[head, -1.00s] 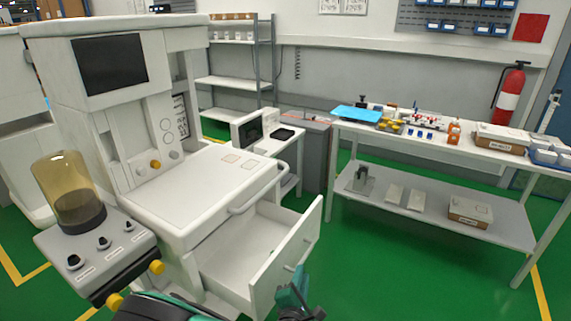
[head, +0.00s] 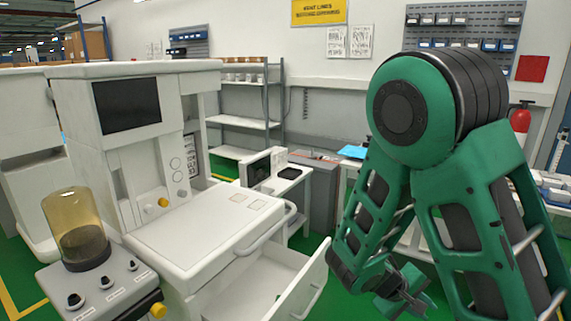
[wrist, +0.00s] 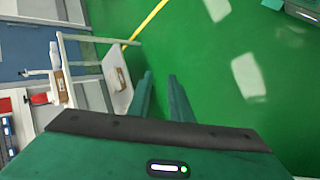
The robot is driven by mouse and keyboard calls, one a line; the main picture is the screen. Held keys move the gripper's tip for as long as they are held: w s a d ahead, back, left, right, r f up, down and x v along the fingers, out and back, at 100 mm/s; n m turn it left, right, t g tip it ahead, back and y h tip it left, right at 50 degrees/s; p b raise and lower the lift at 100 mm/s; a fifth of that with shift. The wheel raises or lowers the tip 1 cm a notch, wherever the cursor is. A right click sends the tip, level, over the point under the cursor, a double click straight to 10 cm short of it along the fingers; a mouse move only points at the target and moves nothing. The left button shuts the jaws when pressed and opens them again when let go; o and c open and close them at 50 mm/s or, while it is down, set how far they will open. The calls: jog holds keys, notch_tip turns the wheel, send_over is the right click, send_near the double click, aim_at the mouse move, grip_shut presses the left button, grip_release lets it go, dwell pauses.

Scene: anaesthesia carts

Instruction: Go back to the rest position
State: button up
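My arm is folded up on the right of the head view, with its green elbow raised high. My gripper (head: 418,291) hangs low beside the open drawer (head: 303,288) of the white anaesthesia cart (head: 205,225). In the wrist view my gripper (wrist: 160,76) shows two green fingers apart, with only green floor between them. It is open and empty. The drawer is pulled out, and the part of it in view looks empty.
A metal shelf rack (head: 243,122) stands at the back. The wrist view shows open green floor (wrist: 215,95).

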jog(key=s+d+r+m+y, duration=0.2)
jog(key=s+r+m+y, duration=0.1)
jog(key=s+r, duration=0.2)
jog(key=s+d+r+m+g+y, duration=0.1)
jog(key=s+r+m+y, duration=0.2)
jog(key=s, duration=0.7)
jog(key=s+d+r+m+g+y, duration=0.1)
jog(key=s+d+r+m+y, duration=0.1)
jog(key=s+r, duration=0.5)
jog(key=shift+s+d+r+m+y, duration=0.4)
jog(key=shift+m+y, duration=0.2)
jog(key=shift+m, duration=0.4)
jog(key=shift+f, duration=0.1)
jog(key=shift+w+f, duration=0.25)
jog(key=shift+w, duration=0.3)
